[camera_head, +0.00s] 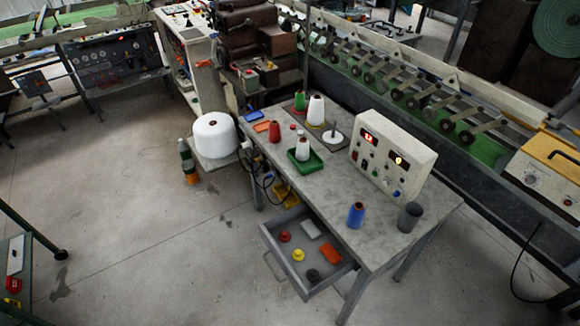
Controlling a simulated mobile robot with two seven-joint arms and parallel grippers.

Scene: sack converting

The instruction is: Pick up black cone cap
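A small black cone cap (313,275) lies in the open drawer (270,240) of the grey work table (330,207), near the drawer's front right part. It is a dark round ring-like piece. An orange block (331,253) and a pale flat piece (311,229) are also in the drawer. Neither of my grippers shows in the head view.
On the table stand a control box (392,157), a blue cone (355,215), a dark grey cup (409,217) and a green tray (305,161). A large white spool (215,134) sits left of the table. The floor (170,250) left of the drawer is clear.

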